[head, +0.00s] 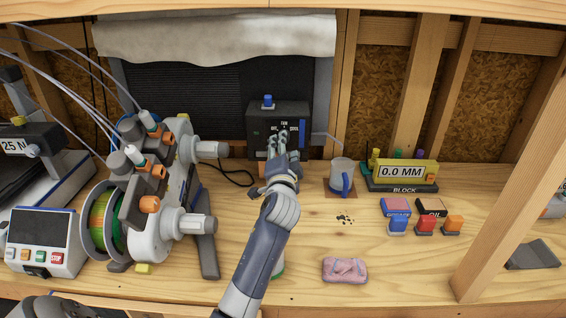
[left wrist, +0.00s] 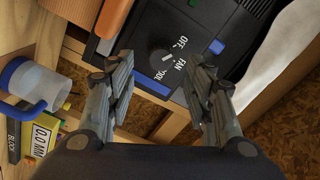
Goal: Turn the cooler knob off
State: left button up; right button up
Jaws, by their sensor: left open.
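The cooler (head: 262,118) is a dark box at the back of the bench, with a blue piece on top and the labels OFF, FAN and COOL on its face. Its round dark knob (left wrist: 160,57) shows in the left wrist view beside the labels. Which label it points at is too small to tell. My left gripper (head: 278,143) is in front of the cooler's face and partly hides the knob area in the head view. In the left wrist view its fingers (left wrist: 164,72) are apart, with the knob ahead between them and nothing held. My right gripper is not in view.
A blue-handled mug (head: 341,175) stands right of the cooler, and a gauge block (head: 400,173) beyond it. A spool machine (head: 165,200) stands close on the left. A pink sponge (head: 345,270) lies in front. A wooden post (head: 505,225) rises at right.

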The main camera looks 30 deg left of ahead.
pick_arm(q)
jog(key=v, duration=0.7)
jog(key=shift+s+d, duration=0.15)
jog(key=shift+s, duration=0.05)
